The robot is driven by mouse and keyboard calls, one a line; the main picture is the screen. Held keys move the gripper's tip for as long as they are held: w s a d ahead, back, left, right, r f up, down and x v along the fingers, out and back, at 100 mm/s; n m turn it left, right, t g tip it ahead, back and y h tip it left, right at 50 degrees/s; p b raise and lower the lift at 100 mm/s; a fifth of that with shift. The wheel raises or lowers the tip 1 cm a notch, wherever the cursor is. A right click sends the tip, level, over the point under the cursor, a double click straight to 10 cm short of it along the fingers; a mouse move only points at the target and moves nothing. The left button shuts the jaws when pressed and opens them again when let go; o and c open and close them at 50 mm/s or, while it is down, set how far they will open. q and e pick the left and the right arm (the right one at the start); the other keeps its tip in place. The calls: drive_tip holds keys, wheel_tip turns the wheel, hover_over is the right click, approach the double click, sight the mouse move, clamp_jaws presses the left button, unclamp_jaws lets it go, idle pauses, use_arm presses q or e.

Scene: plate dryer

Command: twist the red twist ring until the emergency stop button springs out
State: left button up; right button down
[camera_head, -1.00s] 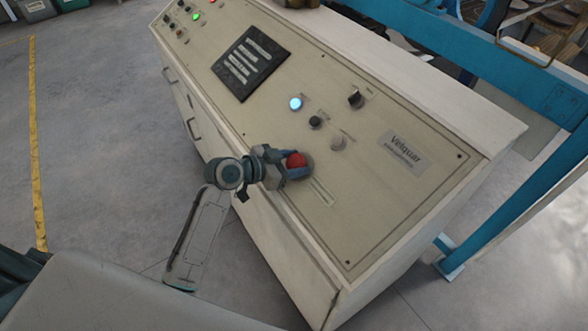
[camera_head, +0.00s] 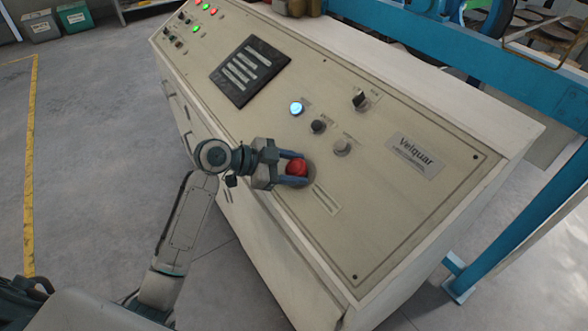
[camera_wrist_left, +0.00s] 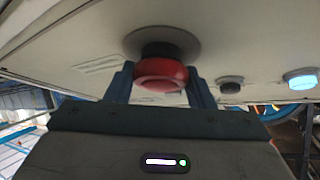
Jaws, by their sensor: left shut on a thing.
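The red emergency stop button with its red twist ring (camera_head: 296,167) sits on a round grey base on the sloping panel of the control desk (camera_head: 340,235). In the left wrist view the red ring (camera_wrist_left: 160,77) shows above the gripper, with a dark collar between it and the round base. My left gripper (camera_head: 293,169) is shut on the red ring, one finger on each side of it. The left wrist view also shows these two fingers (camera_wrist_left: 160,85). The ring's far side is hidden. My right gripper is in neither view.
A lit blue button (camera_head: 296,108), a black knob (camera_head: 318,126), a grey knob (camera_head: 342,147) and a black selector (camera_head: 359,98) stand on the panel above the red button. A blue frame (camera_head: 515,235) stands at the right.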

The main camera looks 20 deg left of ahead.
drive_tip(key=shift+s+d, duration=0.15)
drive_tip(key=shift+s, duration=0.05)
use_arm(q)
drive_tip(key=o, duration=1)
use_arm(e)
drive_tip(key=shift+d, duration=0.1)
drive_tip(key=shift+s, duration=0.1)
use_arm(q)
drive_tip(key=shift+s+a+r, duration=0.1)
drive_tip(key=shift+s+a, duration=0.15)
drive_tip(key=shift+a, duration=0.2)
drive_tip(key=b+v, duration=0.2)
drive_tip(key=v, duration=0.7)
drive_tip(key=shift+s+a+r+b, duration=0.15)
drive_tip(key=shift+s+a+b, duration=0.05)
drive_tip(key=shift+b, duration=0.2)
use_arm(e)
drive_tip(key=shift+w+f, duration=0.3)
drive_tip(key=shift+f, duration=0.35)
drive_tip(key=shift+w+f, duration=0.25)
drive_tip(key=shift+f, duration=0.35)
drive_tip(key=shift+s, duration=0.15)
